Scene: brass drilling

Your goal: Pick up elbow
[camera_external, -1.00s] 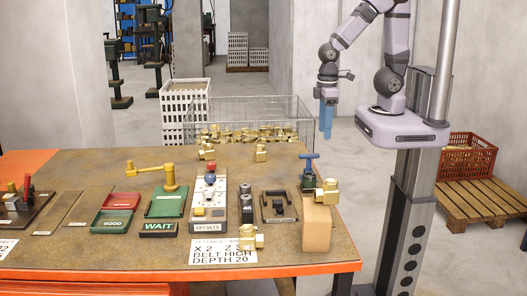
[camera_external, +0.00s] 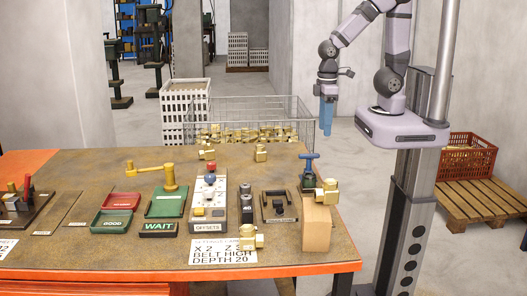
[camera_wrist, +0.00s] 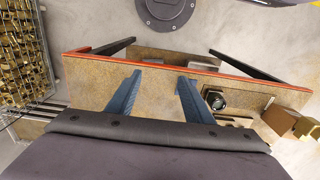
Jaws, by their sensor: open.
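Several brass elbow-like fittings sit on the workbench in the external view. One elbow (camera_external: 327,191) rests on top of a tan block (camera_external: 316,228) at the right end. Another fitting (camera_external: 250,238) is at the front edge by a printed sign, and two more, a left one (camera_external: 207,152) and a right one (camera_external: 261,152), are near the back edge. I cannot tell which one the task means. My gripper (camera_external: 327,118) has blue fingers, points down and hangs beyond the bench's back right corner, above and apart from the fittings. In the wrist view its fingers (camera_wrist: 160,76) are spread and empty.
A wire bin (camera_external: 290,108) of brass parts stands behind the bench. The bench holds an offsets panel (camera_external: 208,212), a green WAIT tray (camera_external: 165,205), a GOOD tray (camera_external: 112,222) and a blue-handled valve (camera_external: 309,168). A red crate (camera_external: 468,158) sits on a pallet at right.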

